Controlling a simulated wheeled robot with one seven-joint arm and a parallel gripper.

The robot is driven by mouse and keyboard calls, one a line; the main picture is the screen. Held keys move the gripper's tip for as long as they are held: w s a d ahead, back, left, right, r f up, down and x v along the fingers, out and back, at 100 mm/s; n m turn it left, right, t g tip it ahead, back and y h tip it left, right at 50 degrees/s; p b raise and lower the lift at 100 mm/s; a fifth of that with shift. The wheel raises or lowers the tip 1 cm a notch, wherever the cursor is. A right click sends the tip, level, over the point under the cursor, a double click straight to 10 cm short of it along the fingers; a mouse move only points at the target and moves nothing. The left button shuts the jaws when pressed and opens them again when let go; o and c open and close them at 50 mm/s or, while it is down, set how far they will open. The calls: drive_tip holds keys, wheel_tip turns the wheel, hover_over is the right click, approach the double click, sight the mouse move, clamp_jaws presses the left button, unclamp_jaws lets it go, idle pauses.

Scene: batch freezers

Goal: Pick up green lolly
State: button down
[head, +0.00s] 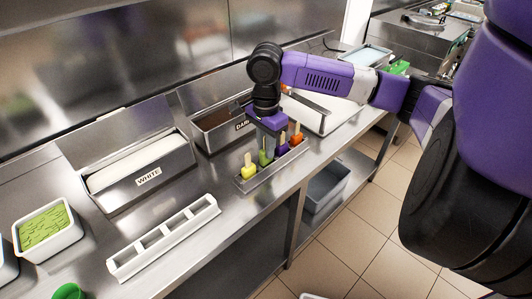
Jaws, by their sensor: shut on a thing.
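The green lolly (264,158) is upright in a steel holder (268,173) on the counter, second from the left in the row. My gripper (267,138) reaches down from above and is shut on the green lolly's upper part. The fingertips and the grip itself are small and partly hidden in this view. Whether the lolly is lifted at all, I cannot tell.
A yellow lolly (248,171) stands close left, and an orange lolly (297,136) stands to the right in the same holder. Steel bins marked WHITE (150,191) and DARK (212,136) sit behind. An empty white divided rack (163,238) lies front left.

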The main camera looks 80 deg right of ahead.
wheel_tip(320, 180, up, 24)
drive_tip(key=p, duration=0.8)
drive_tip(key=shift+r, duration=0.25)
idle(0.4)
drive_tip(key=shift+f, duration=0.1)
